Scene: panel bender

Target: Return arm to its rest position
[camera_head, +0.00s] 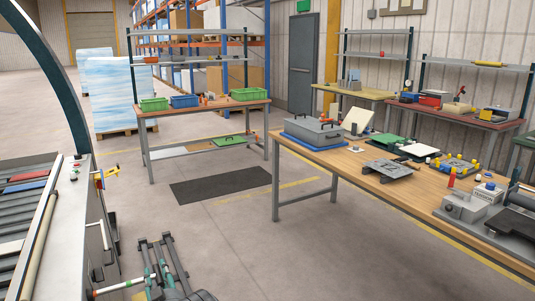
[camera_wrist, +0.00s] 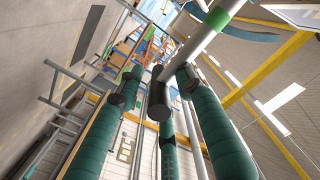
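My gripper (camera_head: 160,258) is at the bottom left of the head view, low over the floor beside the machine. In the wrist view the long teal fingers of my gripper (camera_wrist: 158,85) run up from the lower edge. A pale rod with a green band (camera_wrist: 208,32) crosses the upper part of the wrist view. I cannot tell whether it touches a finger. Most of my arm is hidden below the head view.
A machine bed with slats (camera_head: 25,225) stands at the left, close to my gripper. A wooden workbench (camera_head: 345,165) with several parts fills the right. A shelf bench with green bins (camera_head: 153,104) stands behind a dark floor mat (camera_head: 220,184). The floor between is clear.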

